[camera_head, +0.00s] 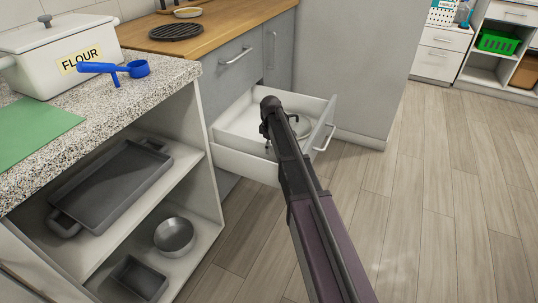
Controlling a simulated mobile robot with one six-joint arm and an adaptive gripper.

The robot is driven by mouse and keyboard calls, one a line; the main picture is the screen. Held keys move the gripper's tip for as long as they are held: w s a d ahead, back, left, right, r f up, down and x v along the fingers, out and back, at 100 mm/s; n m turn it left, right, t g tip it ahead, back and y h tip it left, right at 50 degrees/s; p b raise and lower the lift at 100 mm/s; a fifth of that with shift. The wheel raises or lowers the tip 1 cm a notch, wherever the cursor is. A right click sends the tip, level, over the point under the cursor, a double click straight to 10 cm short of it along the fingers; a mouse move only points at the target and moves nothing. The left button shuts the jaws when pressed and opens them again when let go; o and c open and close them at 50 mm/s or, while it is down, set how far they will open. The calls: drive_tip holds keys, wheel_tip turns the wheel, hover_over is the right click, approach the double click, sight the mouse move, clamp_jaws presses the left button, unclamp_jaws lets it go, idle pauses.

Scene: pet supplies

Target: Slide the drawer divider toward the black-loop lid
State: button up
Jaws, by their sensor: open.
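The white drawer (245,167) with a grey front is pulled out below the counter. I cannot tell the divider apart from the drawer's white walls. My gripper (266,143) points down over the drawer's inside, left of the lid. It is open, and its fingers are small and mostly hidden by my arm. I cannot tell whether it touches anything.
Open shelves below hold a dark tray (115,180) and a metal bowl (174,236). A grey panel (350,70) stands behind the drawer. The wooden floor at right is clear.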

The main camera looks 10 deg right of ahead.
drive_tip(key=shift+f+b, duration=0.55)
drive_tip(key=shift+f, duration=0.25)
clamp_jaws()
